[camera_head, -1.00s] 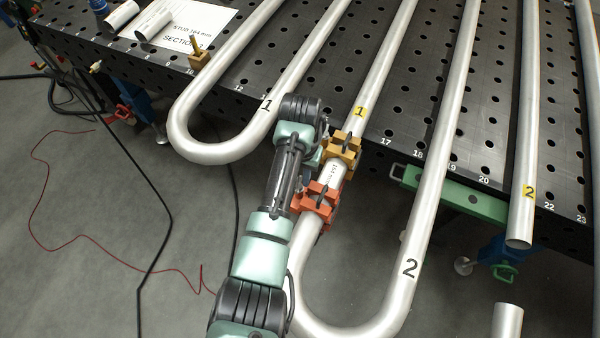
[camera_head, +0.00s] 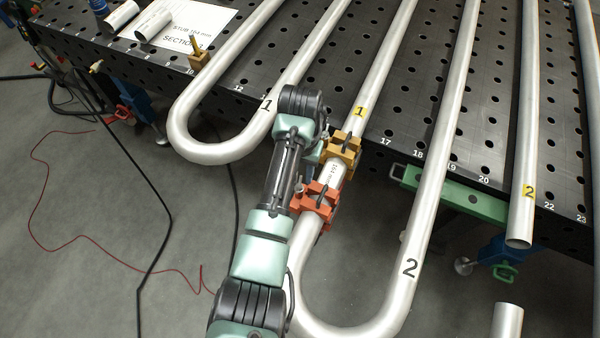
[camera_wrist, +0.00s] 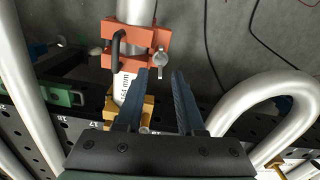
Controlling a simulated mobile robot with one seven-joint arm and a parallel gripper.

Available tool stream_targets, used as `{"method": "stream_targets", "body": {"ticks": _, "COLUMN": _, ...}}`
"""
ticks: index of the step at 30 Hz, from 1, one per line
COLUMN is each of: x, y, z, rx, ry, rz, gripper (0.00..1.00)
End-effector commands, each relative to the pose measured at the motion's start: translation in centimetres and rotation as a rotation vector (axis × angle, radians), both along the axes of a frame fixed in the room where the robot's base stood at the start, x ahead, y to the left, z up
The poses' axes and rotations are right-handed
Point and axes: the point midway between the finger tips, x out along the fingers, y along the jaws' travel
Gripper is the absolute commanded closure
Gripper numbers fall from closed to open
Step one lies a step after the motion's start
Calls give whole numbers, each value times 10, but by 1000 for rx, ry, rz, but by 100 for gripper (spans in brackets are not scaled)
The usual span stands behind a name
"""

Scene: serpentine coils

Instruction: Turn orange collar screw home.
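The orange collar (camera_head: 318,198) is clamped around the pipe below the table edge. In the wrist view the orange collar (camera_wrist: 135,58) is at the top, with a black handle on its left and its grey screw (camera_wrist: 160,64) on its right side. My gripper (camera_wrist: 160,76) is open and empty. Its two dark fingers point toward the screw, which shows between and just beyond the tips; I cannot tell the exact gap. A stub marked 164 mm (camera_wrist: 124,88) runs between the orange collar and a yellow collar (camera_head: 342,149). In the head view my arm hides the fingers.
The yellow collar also shows in the wrist view (camera_wrist: 126,108), close to the left finger. Pipe bends (camera_head: 222,152) hang over the black perforated table (camera_head: 400,110) on both sides. A green clamp bar (camera_head: 462,195) is at the table edge. Cables lie on the floor.

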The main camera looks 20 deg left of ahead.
Motion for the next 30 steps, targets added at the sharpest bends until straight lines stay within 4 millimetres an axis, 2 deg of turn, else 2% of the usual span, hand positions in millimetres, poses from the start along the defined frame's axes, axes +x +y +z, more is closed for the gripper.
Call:
{"method": "stream_targets", "body": {"ticks": 9, "x": 1, "y": 0, "z": 75, "rx": 3, "ry": -7, "rz": -1, "gripper": 62}}
{"method": "stream_targets", "body": {"ticks": 13, "x": -1, "y": 0, "z": 102, "rx": 1, "ry": 0, "rz": 0, "gripper": 62}}
{"method": "stream_targets", "body": {"ticks": 19, "x": -1, "y": 0, "z": 114, "rx": 1, "ry": -1, "rz": -1, "gripper": 62}}
{"method": "stream_targets", "body": {"ticks": 30, "x": 0, "y": 0, "z": 114, "rx": 1, "ry": -2, "rz": 0, "gripper": 62}}
